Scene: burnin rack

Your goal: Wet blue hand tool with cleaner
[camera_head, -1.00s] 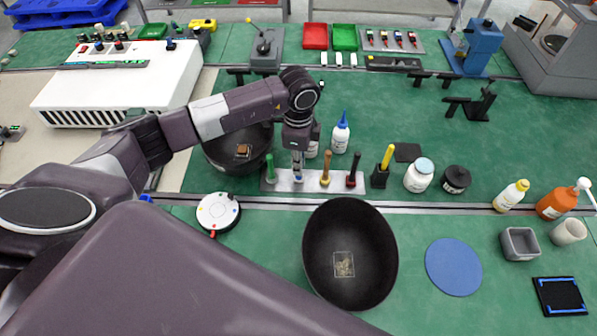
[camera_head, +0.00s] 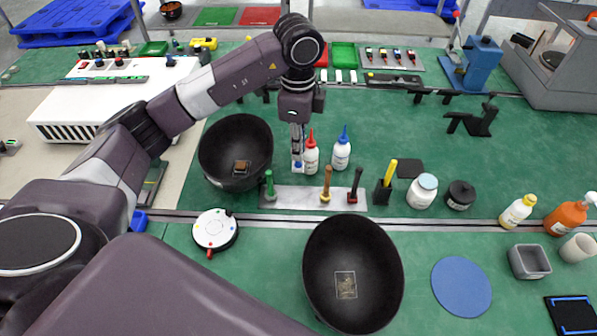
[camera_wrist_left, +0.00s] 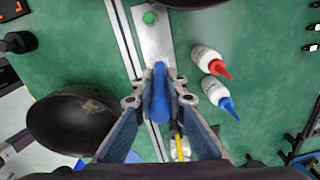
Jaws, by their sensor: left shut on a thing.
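My left gripper (camera_head: 297,140) is shut on the blue hand tool (camera_wrist_left: 160,97) and holds it over the tool rack (camera_head: 290,197), left of the red-tipped white bottle (camera_head: 311,158). The tool's blue end (camera_head: 298,165) shows below the fingers in the head view. In the wrist view the blue handle stands between the two fingers. A blue-tipped white bottle (camera_head: 341,152) stands right of the red-tipped one. An orange bottle with a white top (camera_head: 568,216) stands at far right. I cannot read which bottle holds cleaner. My right gripper is not in view.
Green (camera_head: 270,186), brown (camera_head: 326,186) and dark red-brown (camera_head: 355,186) tools stand in the rack. Black bowls stand at back left (camera_head: 225,140) and front (camera_head: 325,245). A round white device (camera_head: 215,231) and blue disc (camera_head: 461,287) lie in front. The mat behind the bottles is fairly clear.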

